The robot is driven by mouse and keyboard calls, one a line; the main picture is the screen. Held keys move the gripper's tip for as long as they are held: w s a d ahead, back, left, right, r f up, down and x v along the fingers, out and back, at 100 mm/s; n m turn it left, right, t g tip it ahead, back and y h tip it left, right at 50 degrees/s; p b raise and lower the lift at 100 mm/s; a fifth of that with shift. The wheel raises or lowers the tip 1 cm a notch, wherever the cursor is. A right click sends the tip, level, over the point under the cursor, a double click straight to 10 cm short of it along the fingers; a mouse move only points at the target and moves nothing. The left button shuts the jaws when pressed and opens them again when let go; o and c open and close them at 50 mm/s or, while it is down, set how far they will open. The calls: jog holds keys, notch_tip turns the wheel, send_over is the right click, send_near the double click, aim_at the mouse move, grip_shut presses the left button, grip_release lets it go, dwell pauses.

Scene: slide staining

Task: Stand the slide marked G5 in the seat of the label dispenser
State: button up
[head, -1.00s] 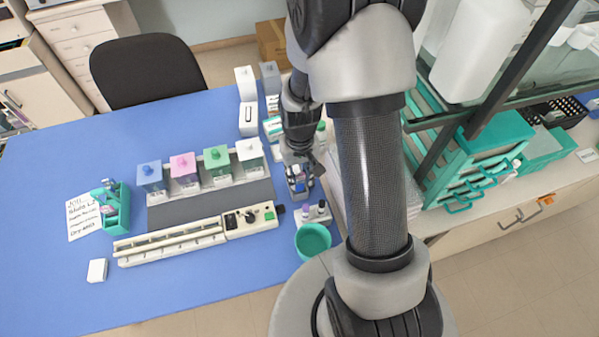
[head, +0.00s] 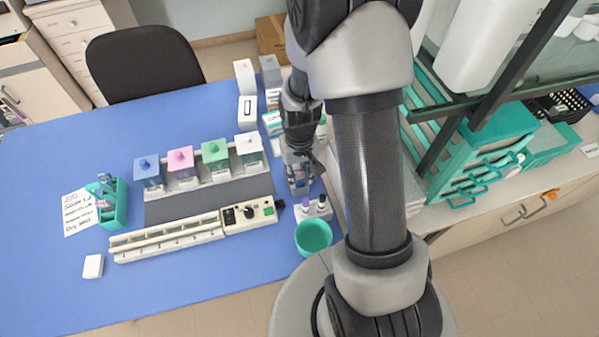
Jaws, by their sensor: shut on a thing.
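I cannot read a G5 mark anywhere. A white box with a dark-framed front (head: 247,110) stands behind the rack, to its left. I cannot tell whether this is the label dispenser, and no seat can be made out. A teal holder (head: 115,207) at the left of the table has small upright items in it.
Staining jars with blue (head: 147,170), pink (head: 182,165), green (head: 216,160) and white lids stand in a row. A long cream tray with a control box (head: 250,212) lies in front. A teal cup (head: 313,237) is near the front edge. Shelving stands at right.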

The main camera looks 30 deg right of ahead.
jog(key=shift+f+b, duration=0.3)
jog(key=shift+f, duration=0.05)
jog(key=o, duration=1.1)
jog(key=shift+o, duration=0.2)
jog(key=shift+r, duration=0.1)
notch_tip(320, 180, up, 12)
dwell(0.6)
